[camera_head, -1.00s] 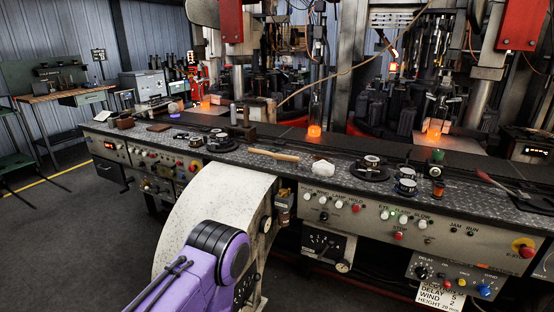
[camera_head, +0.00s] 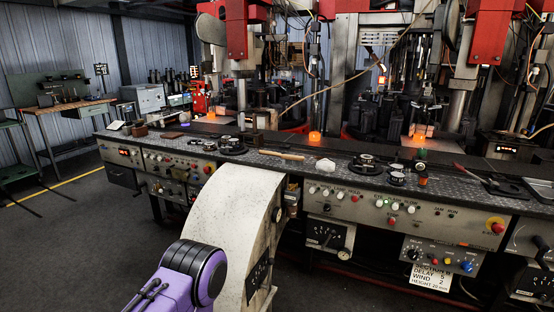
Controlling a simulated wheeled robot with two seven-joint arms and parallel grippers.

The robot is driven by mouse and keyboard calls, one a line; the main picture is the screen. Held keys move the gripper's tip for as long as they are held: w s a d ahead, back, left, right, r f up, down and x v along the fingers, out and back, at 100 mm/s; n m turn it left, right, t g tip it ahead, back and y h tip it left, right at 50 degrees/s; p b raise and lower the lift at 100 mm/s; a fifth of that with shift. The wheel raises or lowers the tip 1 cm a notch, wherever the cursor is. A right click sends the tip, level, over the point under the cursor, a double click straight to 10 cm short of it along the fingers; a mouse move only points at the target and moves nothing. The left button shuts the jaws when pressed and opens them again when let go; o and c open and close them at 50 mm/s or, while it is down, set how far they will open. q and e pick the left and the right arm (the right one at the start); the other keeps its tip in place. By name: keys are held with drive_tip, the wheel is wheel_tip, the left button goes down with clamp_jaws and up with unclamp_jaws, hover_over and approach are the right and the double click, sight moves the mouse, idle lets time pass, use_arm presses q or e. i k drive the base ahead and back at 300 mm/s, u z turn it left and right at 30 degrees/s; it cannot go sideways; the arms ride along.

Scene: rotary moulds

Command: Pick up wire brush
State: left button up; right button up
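A long tool with a light wooden handle (camera_head: 281,155), which looks like the wire brush, lies flat on the dark patterned top of the console bench (camera_head: 330,180). Its bristles are too small to make out. A white crumpled cloth or lump (camera_head: 325,165) lies just to its right. A purple and black link of my arm shows at the bottom left, in front of the bench. Neither of my grippers is in view, and nothing is seen touching the wooden-handled tool.
A curved pale housing (camera_head: 232,215) juts from the bench front below the tool. Round dark fixtures stand on the bench at left (camera_head: 231,145) and right (camera_head: 367,165). A red-handled tool (camera_head: 462,172) lies farther right.

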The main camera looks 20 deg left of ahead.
sight(293, 160)
drive_tip(key=u, duration=0.3)
drive_tip(key=i, duration=0.9)
drive_tip(key=z, duration=0.1)
